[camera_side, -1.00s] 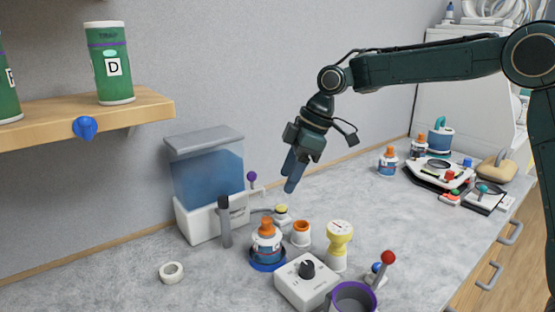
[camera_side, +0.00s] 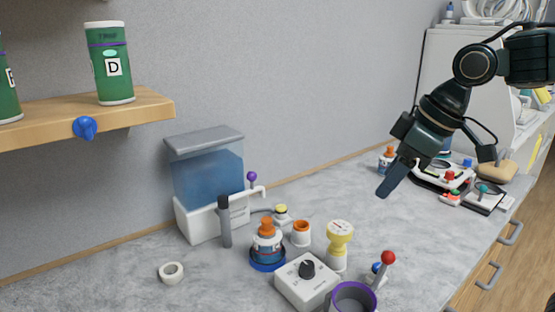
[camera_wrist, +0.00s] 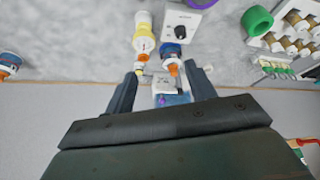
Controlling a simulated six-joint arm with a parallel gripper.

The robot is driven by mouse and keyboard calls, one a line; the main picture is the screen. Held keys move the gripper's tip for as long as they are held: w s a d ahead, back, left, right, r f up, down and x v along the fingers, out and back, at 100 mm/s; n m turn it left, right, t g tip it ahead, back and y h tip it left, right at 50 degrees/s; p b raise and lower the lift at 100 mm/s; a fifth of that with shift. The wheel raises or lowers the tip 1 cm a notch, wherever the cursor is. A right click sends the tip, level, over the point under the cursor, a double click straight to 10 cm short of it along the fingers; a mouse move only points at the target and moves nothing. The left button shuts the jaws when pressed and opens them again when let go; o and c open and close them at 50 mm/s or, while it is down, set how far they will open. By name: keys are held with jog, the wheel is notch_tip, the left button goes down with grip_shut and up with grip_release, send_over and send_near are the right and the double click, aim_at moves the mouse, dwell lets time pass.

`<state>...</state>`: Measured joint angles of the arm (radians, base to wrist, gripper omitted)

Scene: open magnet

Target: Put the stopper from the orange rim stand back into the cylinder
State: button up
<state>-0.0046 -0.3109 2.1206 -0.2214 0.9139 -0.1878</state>
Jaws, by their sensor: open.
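A small white stand with an orange rim (camera_side: 300,233) is on the counter in the side view, right of an orange-capped bottle (camera_side: 267,243) in a blue dish. I cannot tell whether a stopper sits in it. A matching orange patch shows in the wrist view (camera_wrist: 141,57). I cannot tell surely which thing is the cylinder; a dark upright one (camera_side: 225,222) stands before the water tank, and a yellow-and-white piece (camera_side: 340,242) stands right of the stand. My gripper (camera_side: 388,186) is in the air, right of and above these, with open, empty fingers in the wrist view (camera_wrist: 163,88).
A white knob box (camera_side: 306,283), a purple-rimmed cup (camera_side: 352,300) and a red-knobbed lever (camera_side: 388,258) crowd the front. The water tank (camera_side: 205,180) stands behind at left, a white ring (camera_side: 171,273) before it.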

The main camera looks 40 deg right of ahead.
jog(key=s+d+f+m, duration=0.2)
jog(key=s, duration=0.4)
jog(key=s+d+f+m+t+h, duration=0.1)
jog(key=s+d+f+m, duration=0.1)
jog(key=s, duration=0.4)
jog(key=shift+s+f+m+h, duration=0.25)
jog(key=shift+f+m+h, duration=0.05)
jog(key=shift+d, duration=0.1)
dwell(0.6)
